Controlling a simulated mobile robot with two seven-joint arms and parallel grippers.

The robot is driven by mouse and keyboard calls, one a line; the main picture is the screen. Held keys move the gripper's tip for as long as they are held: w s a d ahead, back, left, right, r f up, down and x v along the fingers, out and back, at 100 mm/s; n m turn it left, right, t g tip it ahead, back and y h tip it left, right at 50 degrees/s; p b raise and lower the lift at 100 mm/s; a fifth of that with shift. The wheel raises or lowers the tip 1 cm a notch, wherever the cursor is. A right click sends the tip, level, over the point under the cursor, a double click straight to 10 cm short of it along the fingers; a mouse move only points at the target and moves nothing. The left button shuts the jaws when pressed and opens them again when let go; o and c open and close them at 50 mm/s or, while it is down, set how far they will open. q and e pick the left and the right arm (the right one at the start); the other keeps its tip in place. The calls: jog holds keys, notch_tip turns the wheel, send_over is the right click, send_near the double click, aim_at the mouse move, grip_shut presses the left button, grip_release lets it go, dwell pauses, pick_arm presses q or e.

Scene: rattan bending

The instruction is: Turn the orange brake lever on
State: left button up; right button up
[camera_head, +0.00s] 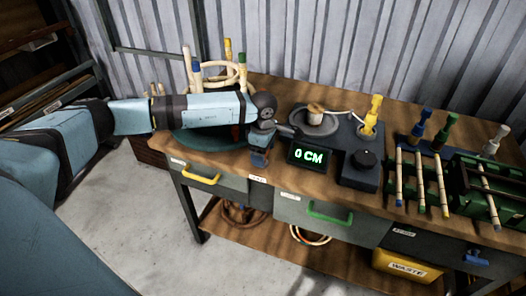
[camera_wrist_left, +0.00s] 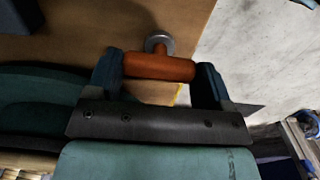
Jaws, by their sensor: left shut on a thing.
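The orange brake lever (camera_wrist_left: 160,66) shows in the left wrist view as a short orange handle on a round grey metal pivot, lying crosswise between my fingers. My left gripper (camera_wrist_left: 159,80) is shut on it, with one dark blue finger at each end of the handle. In the head view my left gripper (camera_head: 260,157) is at the front edge of the workbench (camera_head: 272,176), left of the green display. There the lever is hidden behind the gripper and wrist. My right gripper is not in view.
The display (camera_head: 308,156) reads "0 CM". A green disc (camera_head: 205,139) with rattan rings and sticks lies behind my left arm. Rattan sticks (camera_head: 421,183) lie at the right. Drawers hang below.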

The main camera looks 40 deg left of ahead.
pick_arm(q)
jog(key=o, duration=0.9)
jog(key=shift+r, duration=0.2)
notch_tip(320, 180, up, 14)
jog(key=shift+f, duration=0.2)
jog(key=shift+d, duration=0.1)
